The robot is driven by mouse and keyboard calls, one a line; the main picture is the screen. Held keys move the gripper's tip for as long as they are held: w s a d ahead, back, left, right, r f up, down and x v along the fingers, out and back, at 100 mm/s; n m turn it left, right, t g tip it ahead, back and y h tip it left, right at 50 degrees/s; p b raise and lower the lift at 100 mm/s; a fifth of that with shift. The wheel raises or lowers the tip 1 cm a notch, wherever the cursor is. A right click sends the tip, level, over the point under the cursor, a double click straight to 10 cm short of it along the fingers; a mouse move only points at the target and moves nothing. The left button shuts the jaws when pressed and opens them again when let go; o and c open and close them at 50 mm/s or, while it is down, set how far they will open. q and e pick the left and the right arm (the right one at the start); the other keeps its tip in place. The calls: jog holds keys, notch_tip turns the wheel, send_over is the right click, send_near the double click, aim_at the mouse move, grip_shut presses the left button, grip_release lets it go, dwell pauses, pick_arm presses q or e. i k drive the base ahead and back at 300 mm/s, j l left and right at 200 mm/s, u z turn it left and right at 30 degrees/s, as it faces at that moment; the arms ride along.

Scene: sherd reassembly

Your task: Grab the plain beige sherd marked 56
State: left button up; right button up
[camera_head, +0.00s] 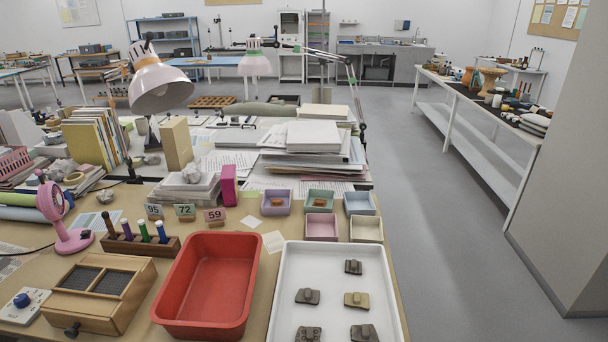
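A white tray (281,290) lies at the front right of the table with several small sherds, each with a raised block on top. One sherd (356,300) at the middle right of the tray is plain beige. The others are darker grey-brown: one at the back (353,267), one at the left (307,296), and two at the front edge of the picture (308,334) (363,333). No marking is legible on any sherd, so I cannot read a 56. Neither of my grippers is in view.
A deep red tub (215,279) stands left of the tray. Small open boxes (321,227) stand behind it, some holding orange-brown pieces. A wooden box (99,291) and pink fan (65,218) are at left.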

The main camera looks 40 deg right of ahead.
aim_at(355, 299)
jog(key=z, duration=1.55)
